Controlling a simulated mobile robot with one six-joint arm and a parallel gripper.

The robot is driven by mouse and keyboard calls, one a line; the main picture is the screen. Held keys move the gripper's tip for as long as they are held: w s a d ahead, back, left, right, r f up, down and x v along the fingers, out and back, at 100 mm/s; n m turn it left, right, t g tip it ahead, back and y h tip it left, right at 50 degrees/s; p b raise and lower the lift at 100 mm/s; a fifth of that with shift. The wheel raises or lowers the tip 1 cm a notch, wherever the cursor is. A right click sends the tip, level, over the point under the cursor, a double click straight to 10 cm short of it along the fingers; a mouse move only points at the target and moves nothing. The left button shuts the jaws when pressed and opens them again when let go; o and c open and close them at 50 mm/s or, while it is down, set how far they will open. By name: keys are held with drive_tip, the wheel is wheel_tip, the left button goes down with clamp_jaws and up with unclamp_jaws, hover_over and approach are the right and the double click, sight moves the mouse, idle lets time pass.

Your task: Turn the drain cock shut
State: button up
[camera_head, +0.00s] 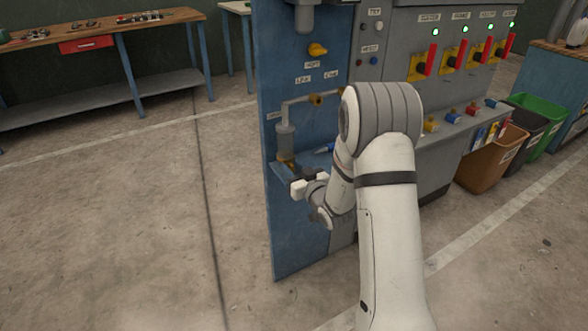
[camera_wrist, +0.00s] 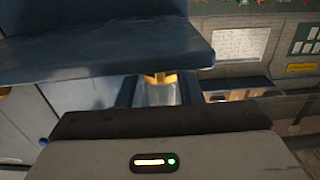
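A brass-yellow fitting, which looks like the drain cock (camera_head: 287,163), sits at the foot of a clear cylindrical bowl (camera_head: 285,140) on the blue panel. In the wrist view the yellow cock (camera_wrist: 160,78) shows just past the edge of a blue ledge, with the clear bowl (camera_wrist: 160,94) by it. My gripper (camera_head: 290,176) is just below the cock in the head view. In the wrist view its two dark fingers (camera_wrist: 158,92) stand apart on either side of the bowl and cock, with visible gaps. The ledge hides part of the cock, and its handle angle is unclear.
The blue ledge (camera_wrist: 110,50) lies close ahead of my fingers. The blue panel (camera_head: 295,235) carries a grey pipe (camera_head: 300,100) and a yellow knob (camera_head: 317,49). Several bins, including a brown one (camera_head: 492,165), stand at right. Open floor (camera_head: 110,220) lies at left.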

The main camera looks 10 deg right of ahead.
drive_tip(key=shift+w, duration=0.1)
drive_tip(key=c, duration=0.6)
drive_tip(key=shift+c, duration=0.2)
drive_tip(key=shift+f+b, duration=0.1)
drive_tip(key=shift+b, duration=0.45)
drive_tip(key=n+b, duration=0.1)
drive_tip(key=b, duration=0.1)
drive_tip(key=n+b, duration=0.2)
drive_tip(key=shift+a+f+b, duration=0.2)
drive_tip(key=shift+f+b, duration=0.05)
drive_tip(key=shift+b, duration=0.05)
drive_tip(key=shift+o, duration=0.2)
drive_tip(key=n+b, duration=0.2)
drive_tip(key=b, duration=0.1)
drive_tip(key=n+b, duration=0.2)
drive_tip(key=b, duration=0.2)
drive_tip(key=shift+a+f+n, duration=0.15)
drive_tip(key=shift+a+n, duration=0.05)
drive_tip(key=shift+n, duration=0.1)
drive_tip(key=n+b, duration=0.1)
drive_tip(key=b, duration=0.1)
drive_tip(key=n+b, duration=0.2)
drive_tip(key=b, duration=0.1)
drive_tip(key=n+b, duration=0.2)
drive_tip(key=b, duration=0.1)
drive_tip(key=shift+s+a, duration=0.25)
drive_tip(key=shift+c, duration=0.2)
drive_tip(key=shift+n+b, duration=0.4)
drive_tip(key=shift+n, duration=0.4)
